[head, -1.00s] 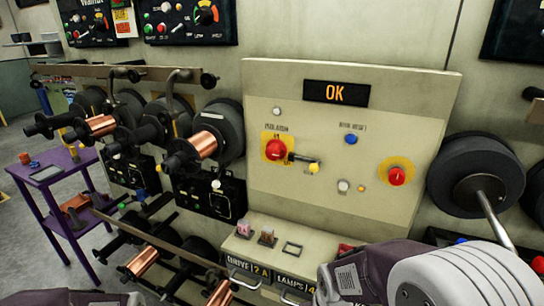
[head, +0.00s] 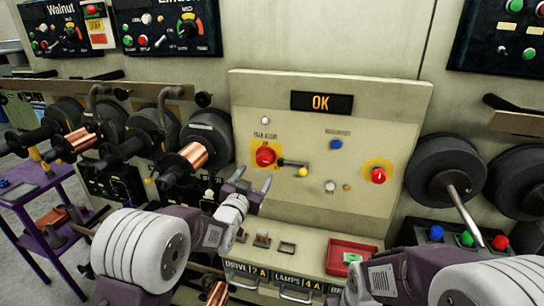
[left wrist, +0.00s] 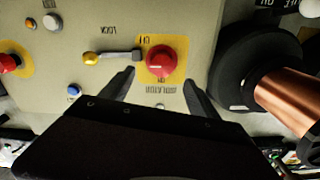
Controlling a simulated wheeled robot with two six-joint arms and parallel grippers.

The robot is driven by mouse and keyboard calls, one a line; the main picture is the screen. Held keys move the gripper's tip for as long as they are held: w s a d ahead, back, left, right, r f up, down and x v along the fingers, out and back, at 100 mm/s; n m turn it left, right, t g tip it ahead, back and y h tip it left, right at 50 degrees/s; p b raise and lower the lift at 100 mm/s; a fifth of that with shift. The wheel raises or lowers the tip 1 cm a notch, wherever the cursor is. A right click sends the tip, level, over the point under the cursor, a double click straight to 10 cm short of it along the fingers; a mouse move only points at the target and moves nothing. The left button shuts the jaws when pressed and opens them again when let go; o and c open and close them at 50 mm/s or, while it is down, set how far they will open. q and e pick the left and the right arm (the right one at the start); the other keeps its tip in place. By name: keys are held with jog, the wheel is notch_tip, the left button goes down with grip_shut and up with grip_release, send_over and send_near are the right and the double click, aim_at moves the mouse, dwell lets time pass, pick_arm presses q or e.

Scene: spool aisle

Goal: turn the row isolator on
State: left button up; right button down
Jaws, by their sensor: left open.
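The isolator (head: 265,156) is a round red knob on a yellow plate, on the left part of the cream panel (head: 300,205). A dark lever (head: 291,163) with a yellow tip lies level just right of it. In the left wrist view the picture is upside down, and the red knob (left wrist: 160,61) shows beyond the fingertips, with the lever on its left. My left gripper (head: 254,183) is open and empty, just below the knob and apart from it. In the left wrist view its fingers (left wrist: 160,88) spread to either side below the knob. My right gripper is out of sight.
A second red knob (head: 378,175) and a blue button (head: 336,145) sit on the panel. Copper spools (head: 185,160) stick out at left, and a black reel (head: 444,175) stands at right. A red tray (head: 340,268) lies on the ledge below.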

aim_at(262, 162)
pick_arm(q)
jog(key=p+x, duration=0.3)
jog(key=x, duration=0.6)
jog(key=shift+a+f, duration=0.1)
jog(key=shift+a, duration=0.05)
jog(key=c, duration=1.4)
